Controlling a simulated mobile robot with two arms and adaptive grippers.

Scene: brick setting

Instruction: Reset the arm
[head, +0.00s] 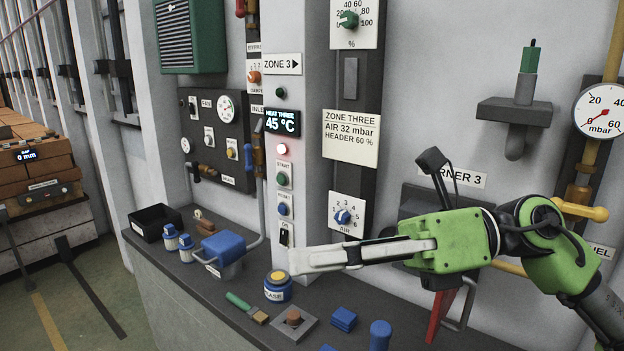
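My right arm comes in from the right edge, with green and black links. Its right gripper (300,260) has a green body and long pale fingers that reach left across the column front, above the grey ledge. The fingertips are just below the black ON switch (285,234) and above a blue jar with a yellow lid (278,287). The fingers overlap from this side, so I cannot tell whether they are apart, or whether the tips touch the column. No object shows in them. My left gripper is not in view.
The column carries a lit display reading 45 °C (282,121), a glowing lamp (282,149) and buttons. The ledge (200,315) holds a black tray (157,223), a blue-topped box (224,248), a green-handled brush (246,307) and blue blocks (344,319). Pipes and a gauge (602,110) stand right.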

